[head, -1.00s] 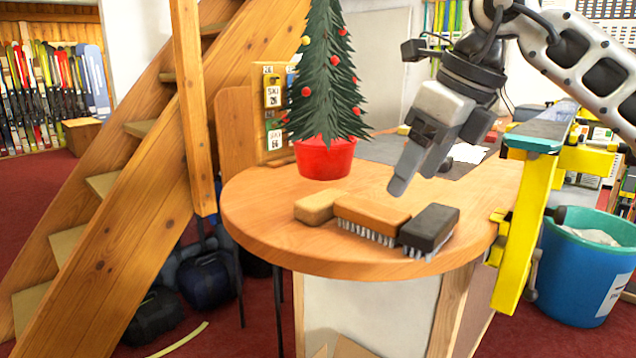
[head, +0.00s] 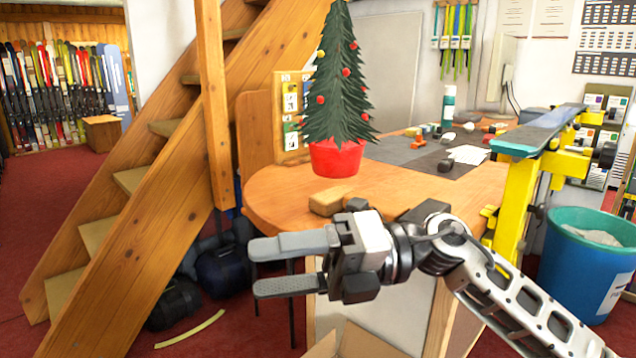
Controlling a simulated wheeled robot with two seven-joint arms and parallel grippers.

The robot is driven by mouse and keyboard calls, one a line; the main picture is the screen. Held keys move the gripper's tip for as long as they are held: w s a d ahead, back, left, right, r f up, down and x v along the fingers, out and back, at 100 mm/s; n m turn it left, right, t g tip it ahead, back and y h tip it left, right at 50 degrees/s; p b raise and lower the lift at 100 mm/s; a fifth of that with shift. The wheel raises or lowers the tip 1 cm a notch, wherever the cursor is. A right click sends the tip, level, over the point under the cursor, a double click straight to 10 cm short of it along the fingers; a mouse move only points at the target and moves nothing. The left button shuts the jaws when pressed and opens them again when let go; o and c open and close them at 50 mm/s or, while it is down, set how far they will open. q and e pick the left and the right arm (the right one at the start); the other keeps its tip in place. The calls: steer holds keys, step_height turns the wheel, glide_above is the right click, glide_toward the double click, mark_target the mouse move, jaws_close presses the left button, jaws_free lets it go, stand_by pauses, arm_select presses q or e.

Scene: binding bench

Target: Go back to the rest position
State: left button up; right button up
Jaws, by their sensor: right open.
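My right gripper (head: 290,264) is in front of the rounded end of the wooden bench (head: 272,196), pointing left in the head view. Its two fingers are apart, with nothing between them. My right arm comes in from the lower right. A tan block (head: 328,201) lies on the bench just behind the gripper. A dark brush (head: 424,210) shows only in part behind my wrist. The brown brush between them is mostly hidden. My left gripper is not in view.
A small decorated tree in a red pot (head: 337,158) stands on the bench behind the block. A yellow ski vise (head: 516,205) holds a ski at the right edge. A blue bin (head: 583,262) stands at the right. A wooden stair (head: 150,180) rises at the left.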

steer(key=w+d+f+m+t+h+p, duration=0.2)
steer(key=d+f+m+t+h, duration=0.3)
steer(key=m+t, duration=0.9)
steer(key=w+d+f+m+t+h+p, duration=0.2)
steer(key=d+f+m+t, duration=0.5)
steer(key=m, duration=1.2)
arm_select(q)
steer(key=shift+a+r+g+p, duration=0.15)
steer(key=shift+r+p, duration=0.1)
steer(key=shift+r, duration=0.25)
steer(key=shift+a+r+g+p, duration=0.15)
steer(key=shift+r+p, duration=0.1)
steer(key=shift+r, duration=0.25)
arm_select(e)
steer(key=s+d+f+m+g+h, duration=0.3)
steer(key=s+f+m, duration=0.1)
steer(key=s+f, duration=0.3)
steer(key=s+d+f+m+g+h, duration=0.2)
steer(key=s+f, duration=0.5)
steer(key=f, duration=0.5)
steer(key=m+g+h, duration=0.1)
steer(key=m+h, duration=0.1)
steer(key=m, duration=0.1)
steer(key=shift+s+d, duration=0.15)
steer(key=shift+d, duration=0.25)
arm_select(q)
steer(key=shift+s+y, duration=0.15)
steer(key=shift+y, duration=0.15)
